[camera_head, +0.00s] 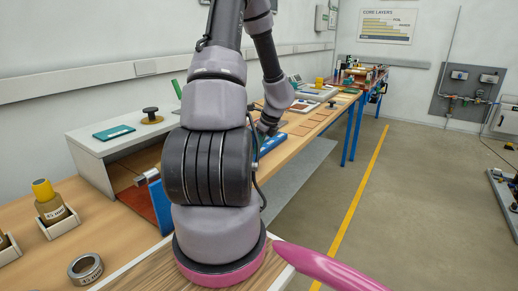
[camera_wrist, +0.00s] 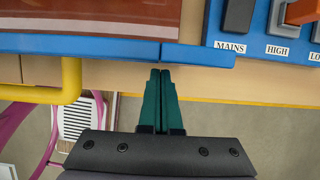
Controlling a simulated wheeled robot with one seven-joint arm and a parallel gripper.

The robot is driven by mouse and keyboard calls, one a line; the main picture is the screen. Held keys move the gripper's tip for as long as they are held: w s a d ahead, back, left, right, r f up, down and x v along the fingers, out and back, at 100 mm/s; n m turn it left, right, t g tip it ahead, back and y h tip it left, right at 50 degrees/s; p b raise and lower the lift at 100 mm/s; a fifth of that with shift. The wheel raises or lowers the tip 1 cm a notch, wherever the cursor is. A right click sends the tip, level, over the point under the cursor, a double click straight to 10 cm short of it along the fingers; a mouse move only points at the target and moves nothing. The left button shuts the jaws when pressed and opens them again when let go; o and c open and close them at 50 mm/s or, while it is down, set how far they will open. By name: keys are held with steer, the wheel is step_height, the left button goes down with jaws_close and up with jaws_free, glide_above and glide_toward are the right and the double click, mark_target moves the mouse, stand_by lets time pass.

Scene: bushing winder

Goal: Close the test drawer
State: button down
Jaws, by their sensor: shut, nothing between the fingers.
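In the wrist view, a blue front edge (camera_wrist: 90,46) with a red-brown surface (camera_wrist: 90,17) behind it and a yellow bar handle (camera_wrist: 70,80) at the left looks like the test drawer. My gripper (camera_wrist: 161,72) has dark green fingers, shut together and empty. The fingertips are just in front of the blue edge, right of the handle; I cannot tell if they touch. In the head view, my arm hides most of that spot; a blue piece (camera_head: 272,143) shows beside my wrist. How far the drawer stands out is unclear.
A blue switch panel (camera_wrist: 283,35) labelled MAINS and HIGH is at the upper right in the wrist view.

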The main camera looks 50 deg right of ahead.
steer(key=w, duration=0.8)
steer(key=w+a, duration=0.1)
steer(key=w, duration=0.8)
steer(key=w+a, duration=0.1)
steer(key=w, duration=0.8)
steer(key=shift+a, duration=0.1)
